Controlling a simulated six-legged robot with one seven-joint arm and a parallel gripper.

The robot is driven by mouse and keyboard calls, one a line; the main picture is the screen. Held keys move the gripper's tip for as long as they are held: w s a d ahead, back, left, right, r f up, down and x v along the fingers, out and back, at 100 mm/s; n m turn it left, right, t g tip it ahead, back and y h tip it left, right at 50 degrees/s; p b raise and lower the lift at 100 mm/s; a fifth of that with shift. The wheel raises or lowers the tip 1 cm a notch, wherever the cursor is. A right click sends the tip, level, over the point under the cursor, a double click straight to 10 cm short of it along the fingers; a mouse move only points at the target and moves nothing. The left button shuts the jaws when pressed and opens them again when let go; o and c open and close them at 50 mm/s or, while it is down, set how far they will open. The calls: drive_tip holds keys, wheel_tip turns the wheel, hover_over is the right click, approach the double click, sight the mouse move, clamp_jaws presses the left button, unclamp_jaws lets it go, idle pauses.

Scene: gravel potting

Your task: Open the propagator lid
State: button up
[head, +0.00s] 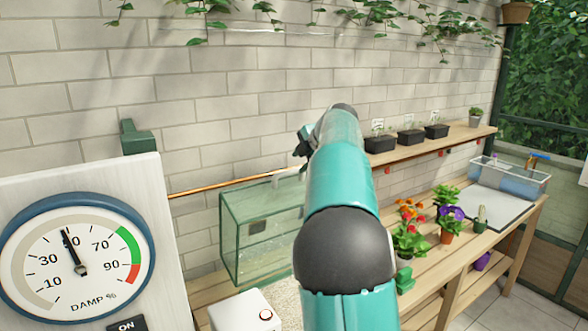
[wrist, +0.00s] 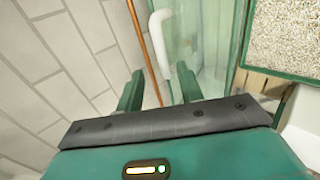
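The propagator (head: 262,238) is a clear box with green edges, standing on the wooden bench against the brick wall in the head view. Its clear panel (wrist: 212,30) shows beyond my gripper in the wrist view. A white bent handle (wrist: 157,35) lies just ahead of the fingers, its lower end close to the right finger. I cannot tell whether they touch. My gripper (wrist: 158,88) is open, with a wide gap and nothing held. In the head view my arm hides the propagator's right side, and the lid's position is unclear.
A copper pipe (head: 225,185) runs along the wall behind the propagator. A gravel tray (wrist: 285,35) lies at the right in the wrist view. A damp gauge (head: 78,257) stands front left. A white box with a red button (head: 245,312) stands in front. Potted flowers (head: 408,235) stand right.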

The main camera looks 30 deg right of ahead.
drive_tip(key=shift+v, duration=2.25)
drive_tip(key=a+r+m+t, duration=0.3)
drive_tip(key=a+r+t, duration=0.3)
drive_tip(key=r, duration=0.4)
drive_tip(key=s+a+r+m+t+h, duration=0.2)
drive_tip(key=s+m+h, duration=0.2)
drive_tip(key=s+m, duration=0.3)
drive_tip(key=s+a+f+m+g+y, duration=0.1)
drive_tip(key=s+a+f+m+g, duration=0.3)
drive_tip(key=s+a+f, duration=0.7)
drive_tip(key=s+a+f+m+g+y, duration=0.2)
drive_tip(key=s+a+f+g, duration=0.6)
drive_tip(key=s+f, duration=0.8)
drive_tip(key=a+f+m, duration=0.2)
drive_tip(key=a+f, duration=0.1)
drive_tip(key=f, duration=0.1)
drive_tip(key=shift+s+a+y, duration=0.25)
drive_tip(key=shift+a+y, duration=0.05)
drive_tip(key=shift+a, duration=0.05)
